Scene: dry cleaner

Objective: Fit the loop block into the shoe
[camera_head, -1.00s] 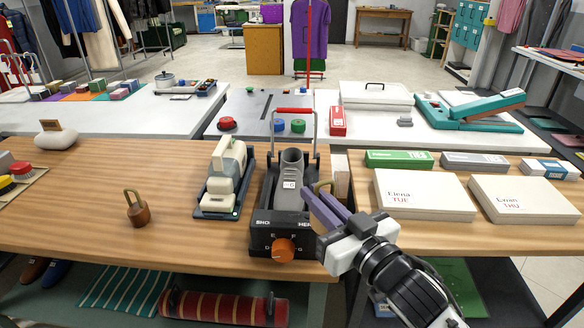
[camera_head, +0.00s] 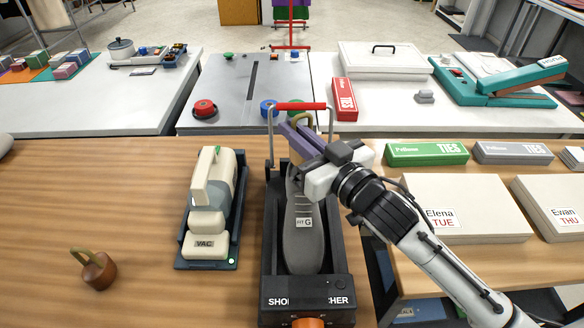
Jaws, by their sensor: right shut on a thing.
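A grey shoe (camera_head: 303,232) with a "FIT G" label lies in the black shoe stretcher (camera_head: 342,262), its far end partly hidden by my right gripper. My right gripper (camera_head: 293,134) comes in from the right, with its purple fingers over the shoe's far end. It is shut on a loop block, of which only the brass loop (camera_head: 300,118) shows above the fingers. The block's body is hidden, so I cannot tell whether it is inside the shoe. Another loop block (camera_head: 98,272), brown with a brass loop, stands on the wooden counter at left. My left gripper is out of view.
A cream and grey VAC device (camera_head: 207,222) stands left of the stretcher. The stretcher's red-handled bar (camera_head: 302,106) rises close to my right gripper. White boxes (camera_head: 470,200) and tie boxes (camera_head: 427,154) lie at right. The wooden counter (camera_head: 70,200) at left is mostly clear.

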